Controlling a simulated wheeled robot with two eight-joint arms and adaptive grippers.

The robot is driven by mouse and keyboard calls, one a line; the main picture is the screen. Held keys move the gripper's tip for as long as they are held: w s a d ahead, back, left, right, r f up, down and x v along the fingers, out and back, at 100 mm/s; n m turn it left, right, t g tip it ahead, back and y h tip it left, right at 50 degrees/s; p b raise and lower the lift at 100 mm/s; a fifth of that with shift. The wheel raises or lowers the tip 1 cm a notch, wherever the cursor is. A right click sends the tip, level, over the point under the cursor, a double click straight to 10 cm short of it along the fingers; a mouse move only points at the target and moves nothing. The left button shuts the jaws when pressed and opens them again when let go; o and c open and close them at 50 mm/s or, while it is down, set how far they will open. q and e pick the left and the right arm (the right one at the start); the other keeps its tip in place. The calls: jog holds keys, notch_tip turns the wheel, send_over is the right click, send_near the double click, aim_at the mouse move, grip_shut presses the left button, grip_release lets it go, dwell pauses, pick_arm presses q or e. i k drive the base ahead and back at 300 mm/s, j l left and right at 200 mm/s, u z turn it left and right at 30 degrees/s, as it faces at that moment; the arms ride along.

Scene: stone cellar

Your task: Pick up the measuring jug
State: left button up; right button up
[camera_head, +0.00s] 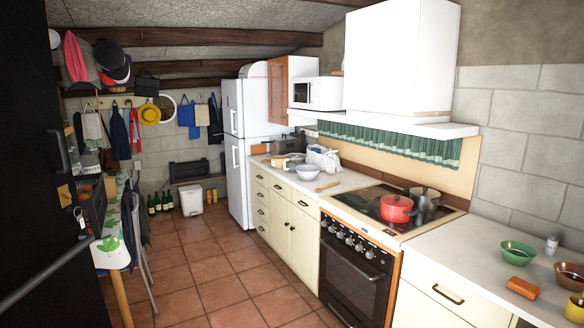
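I cannot make out a measuring jug in the head view. Neither of my grippers is in view. On the left part of the worktop (345,184) stand a pale bowl (307,172), a light cloth or bag (323,157) and a brown loaf-like item (279,161), all too small to tell in detail. A red pot (396,209) and a dark grey pot (425,201) stand on the black hob (357,199).
A green bowl (518,253), an orange block (523,287) and a brown bowl (569,277) stand on the right worktop (455,248). A fridge (236,160) stands at the back. The tiled floor (205,270) is open between the cabinets and a cluttered table at left.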

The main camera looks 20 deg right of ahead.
aim_at(292, 161)
jog(key=i, duration=1.8)
jog(key=i+z, duration=0.1)
jog(key=i, duration=0.75)
jog(key=i+z, duration=0.1)
jog(key=i, duration=0.75)
jog(key=i+j+z, duration=0.1)
jog(key=i, duration=0.75)
jog(key=i+j+z, duration=0.15)
jog(key=i, duration=0.5)
jog(key=i+j+z, duration=0.2)
jog(key=i, duration=0.45)
jog(key=l, duration=0.1)
